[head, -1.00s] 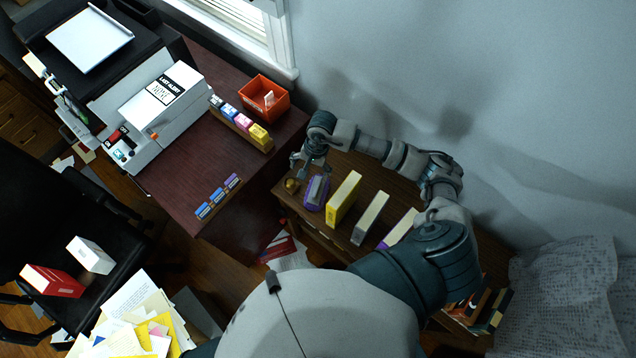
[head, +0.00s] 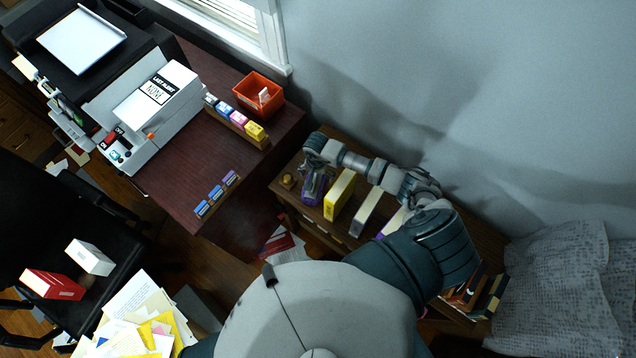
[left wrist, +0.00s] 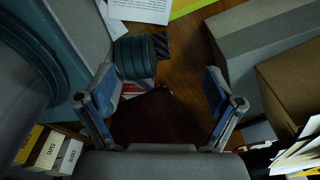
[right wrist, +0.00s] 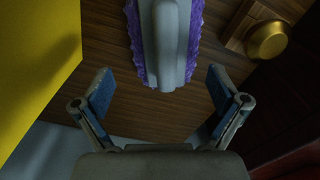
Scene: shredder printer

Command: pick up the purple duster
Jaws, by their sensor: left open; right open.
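The purple duster (head: 314,187) lies on the small wooden side table, partly hidden by my right gripper in the head view. In the right wrist view the duster (right wrist: 166,45) has a grey handle with purple fringe on both sides. My right gripper (right wrist: 160,85) is open and empty, with the near end of the handle lined up between its fingers. In the head view this gripper (head: 312,172) is right at the duster. My left gripper (left wrist: 160,85) is open and empty above the floor; it is not visible in the head view.
A yellow box (head: 339,196) stands close right of the duster, with a grey-white box (head: 364,212) beyond. A gold knob-like object (head: 288,180) sits on its left. The dark red desk (head: 180,180) holds a white machine (head: 155,110) and an orange bin (head: 258,94).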

